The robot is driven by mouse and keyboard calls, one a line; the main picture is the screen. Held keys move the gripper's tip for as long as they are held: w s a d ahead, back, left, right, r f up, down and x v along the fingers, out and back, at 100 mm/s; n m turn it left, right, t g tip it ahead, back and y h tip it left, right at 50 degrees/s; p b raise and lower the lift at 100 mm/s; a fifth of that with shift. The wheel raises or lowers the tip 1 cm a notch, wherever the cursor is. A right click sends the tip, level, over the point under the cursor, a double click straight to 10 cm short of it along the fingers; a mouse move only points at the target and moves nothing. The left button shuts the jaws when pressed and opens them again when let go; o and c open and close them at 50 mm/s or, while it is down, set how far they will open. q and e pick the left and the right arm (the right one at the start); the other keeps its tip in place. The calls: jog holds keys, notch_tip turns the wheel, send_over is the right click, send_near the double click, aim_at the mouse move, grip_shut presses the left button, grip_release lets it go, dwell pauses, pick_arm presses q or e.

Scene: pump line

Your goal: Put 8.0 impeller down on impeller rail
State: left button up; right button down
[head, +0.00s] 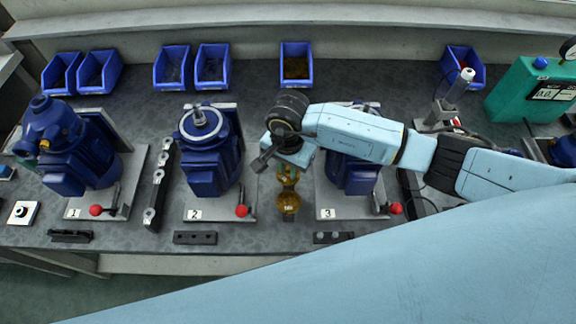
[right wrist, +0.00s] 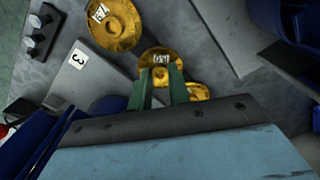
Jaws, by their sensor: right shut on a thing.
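My right gripper (head: 287,166) reaches down between stations 2 and 3 in the head view. Another brass piece (right wrist: 198,91) shows beside the fingers. My left gripper is out of view.
Blue pump 2 (head: 205,160) stands left of the gripper and blue pump 3 (head: 352,178) right, partly behind my arm. A dark rail with silver rings (head: 158,185) lies between stations 1 and 2. Blue bins (head: 296,82) line the back. A green instrument (head: 530,92) stands far right.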

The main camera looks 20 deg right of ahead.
jog(key=shift+f, duration=0.2)
dwell(0.5)
jog(key=c, duration=1.2)
grip_release()
jog(key=shift+c, duration=0.2)
notch_tip(320, 180, up, 9)
jog(key=p, duration=0.5)
jog(key=shift+p, duration=0.35)
jog(key=shift+s, duration=0.1)
